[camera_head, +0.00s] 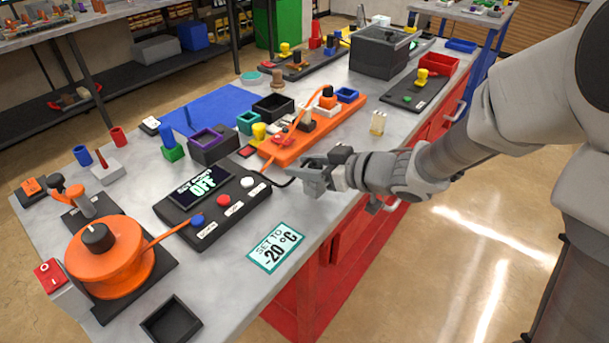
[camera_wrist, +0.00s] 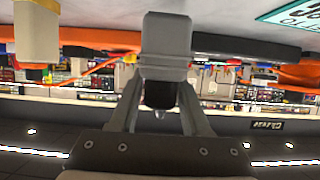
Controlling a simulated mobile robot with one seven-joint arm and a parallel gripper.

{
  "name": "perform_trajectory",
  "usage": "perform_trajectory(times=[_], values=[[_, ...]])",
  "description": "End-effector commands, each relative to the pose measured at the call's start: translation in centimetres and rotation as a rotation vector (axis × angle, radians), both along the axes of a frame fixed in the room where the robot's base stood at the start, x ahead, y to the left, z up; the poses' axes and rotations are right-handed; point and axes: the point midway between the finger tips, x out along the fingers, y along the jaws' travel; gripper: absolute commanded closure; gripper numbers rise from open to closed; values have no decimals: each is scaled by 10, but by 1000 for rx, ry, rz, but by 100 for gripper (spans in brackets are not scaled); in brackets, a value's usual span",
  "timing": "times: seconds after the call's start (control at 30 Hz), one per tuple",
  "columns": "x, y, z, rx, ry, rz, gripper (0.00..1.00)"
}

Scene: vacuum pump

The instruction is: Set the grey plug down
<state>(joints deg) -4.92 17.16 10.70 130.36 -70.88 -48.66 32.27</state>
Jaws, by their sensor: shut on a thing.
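My gripper (camera_head: 325,170) is above the right-hand edge of the grey worktop, to the right of the black control box. It is shut on the grey plug (camera_wrist: 166,40), a blocky grey piece between its two fingers. In the wrist view my gripper (camera_wrist: 162,82) has a finger on each side of the plug. In the head view the plug (camera_head: 312,186) is small and partly merges with the grey fingers. A black cable (camera_head: 277,183) runs from the box side toward the plug. I cannot tell whether the plug touches the worktop.
The black control box (camera_head: 228,208) has a display reading OFF and several buttons. A sign reading "-20 °C" (camera_head: 275,247) lies in front. An orange base (camera_head: 310,130) with coloured parts lies behind, and a small pale bottle (camera_head: 377,123) stands near the edge. Some bare worktop (camera_head: 212,285) shows at the front.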

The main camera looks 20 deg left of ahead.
Motion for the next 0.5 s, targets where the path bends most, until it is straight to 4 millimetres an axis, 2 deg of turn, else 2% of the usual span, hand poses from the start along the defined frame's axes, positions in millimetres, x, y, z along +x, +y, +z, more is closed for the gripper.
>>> perform_trajectory(times=[0.03,0.1,0.47,0.5], values=[[0,0,-13,0,2,1,100],[0,0,-17,0,2,1,100],[0,0,-19,0,-1,0,100],[0,0,-19,0,-1,0,49]])
